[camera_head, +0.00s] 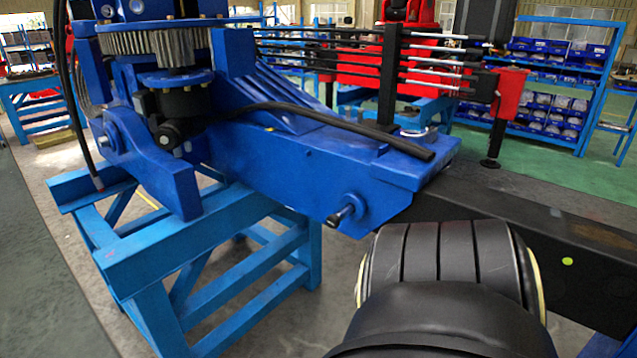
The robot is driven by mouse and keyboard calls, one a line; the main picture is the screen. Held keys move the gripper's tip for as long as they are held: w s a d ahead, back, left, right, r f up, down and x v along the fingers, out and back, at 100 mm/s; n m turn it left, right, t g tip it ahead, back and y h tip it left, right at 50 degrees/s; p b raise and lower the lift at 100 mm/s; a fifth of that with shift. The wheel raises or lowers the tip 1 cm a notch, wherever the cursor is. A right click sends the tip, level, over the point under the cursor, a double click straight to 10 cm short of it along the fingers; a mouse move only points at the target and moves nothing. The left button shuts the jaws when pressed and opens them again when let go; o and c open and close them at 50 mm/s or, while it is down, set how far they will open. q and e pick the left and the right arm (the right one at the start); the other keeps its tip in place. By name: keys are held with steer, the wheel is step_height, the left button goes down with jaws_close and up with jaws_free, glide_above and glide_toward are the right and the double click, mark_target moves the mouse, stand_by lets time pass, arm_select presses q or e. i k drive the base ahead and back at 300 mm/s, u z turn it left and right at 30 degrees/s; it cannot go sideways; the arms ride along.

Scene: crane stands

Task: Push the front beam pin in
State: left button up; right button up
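The part inside the beam is hidden. The beam runs from the blue crane base at the left to a black chassis rail at the right. Neither of my grippers is in view, so nothing is seen touching the pin.
A light-blue stand (200,245) is under the beam's left part. Black, grooved, tyre-like rounded bodies (450,260) fill the bottom right, close below the pin. The black rail (520,225) lies behind them. A black hose (330,118) crosses the beam top. Grey floor shows below the pin.

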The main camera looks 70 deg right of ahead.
mark_target(333, 221)
steer(key=z, duration=1)
steer(key=i, duration=0.95)
steer(key=z, duration=1)
